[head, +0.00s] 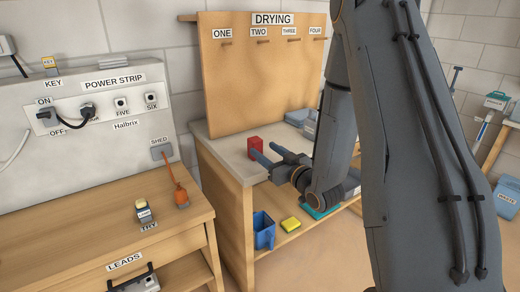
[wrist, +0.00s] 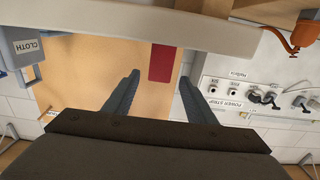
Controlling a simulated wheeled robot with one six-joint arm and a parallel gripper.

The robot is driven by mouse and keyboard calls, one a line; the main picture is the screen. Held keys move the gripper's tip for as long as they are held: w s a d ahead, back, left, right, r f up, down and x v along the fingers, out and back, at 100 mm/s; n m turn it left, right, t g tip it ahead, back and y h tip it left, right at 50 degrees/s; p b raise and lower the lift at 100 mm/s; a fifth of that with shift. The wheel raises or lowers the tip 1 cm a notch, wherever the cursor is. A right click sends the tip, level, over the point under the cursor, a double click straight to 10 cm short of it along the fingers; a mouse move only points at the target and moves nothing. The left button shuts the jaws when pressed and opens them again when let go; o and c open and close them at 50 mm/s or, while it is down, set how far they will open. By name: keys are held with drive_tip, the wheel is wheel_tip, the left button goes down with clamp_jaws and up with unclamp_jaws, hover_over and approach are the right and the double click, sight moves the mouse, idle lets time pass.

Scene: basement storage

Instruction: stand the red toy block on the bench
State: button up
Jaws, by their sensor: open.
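The red toy block (head: 255,144) stands upright on the pale top of the bench (head: 228,150), in front of the pegboard. In the wrist view, which is upside down, the block (wrist: 162,63) shows between the two finger lines, closer to the right finger. My gripper (head: 266,153) is open beside the block, with its fingers pointing towards it. In the wrist view the open fingers (wrist: 160,78) show clear space on both sides of the block. I cannot tell whether the fingertips reach past its near face.
The DRYING pegboard (head: 262,75) rises behind the bench. A blue jug (head: 264,231) and a yellow sponge (head: 291,224) sit on the shelf below. A wooden table (head: 110,222) with a power strip panel (head: 95,112) stands at left. Blue-grey containers (head: 300,117) stand at the bench's far end.

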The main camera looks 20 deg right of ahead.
drive_tip(key=s+d+f+m+g+h+b, duration=0.1)
drive_tip(key=s+d+f+m+g+h, duration=0.15)
drive_tip(key=s+f+g+h, duration=0.55)
drive_tip(key=s+a+r+g, duration=0.1)
drive_tip(key=s+g, duration=0.2)
drive_tip(key=s, duration=0.4)
drive_tip(key=s+a+r+m+g+y, duration=0.1)
drive_tip(key=s+a+g, duration=0.1)
drive_tip(key=s, duration=0.5)
drive_tip(key=s+a+r+g+y, duration=0.1)
drive_tip(key=s+g, duration=0.3)
drive_tip(key=s, duration=0.4)
drive_tip(key=shift+a+r, duration=0.55)
drive_tip(key=shift+a, duration=0.1)
drive_tip(key=shift+a, duration=0.15)
